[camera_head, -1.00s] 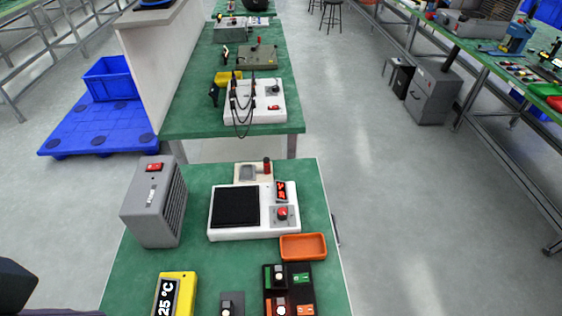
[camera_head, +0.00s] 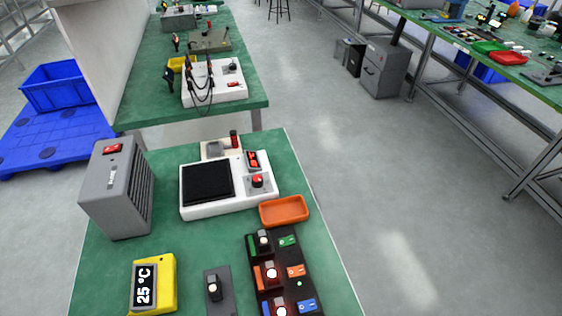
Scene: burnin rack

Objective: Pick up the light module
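Several small modules with round white lamps stand near the bottom of the head view. One lamp module (camera_head: 213,288) sits on a dark grey block left of the black rack (camera_head: 253,250). In the rack, one lamp (camera_head: 264,239) is by a green label, one glowing lamp (camera_head: 271,273) by an orange label, and another glowing lamp (camera_head: 281,311) by a blue label at the picture edge. I cannot tell which of these is the task's light module. Neither gripper is in view.
A yellow thermometer (camera_head: 165,284) reading 25 °C lies at left. Behind are a grey box with a red switch (camera_head: 115,190), a white device with a black plate (camera_head: 230,207) and an orange tray (camera_head: 284,210). The green table (camera_head: 330,285) is bare along its right edge.

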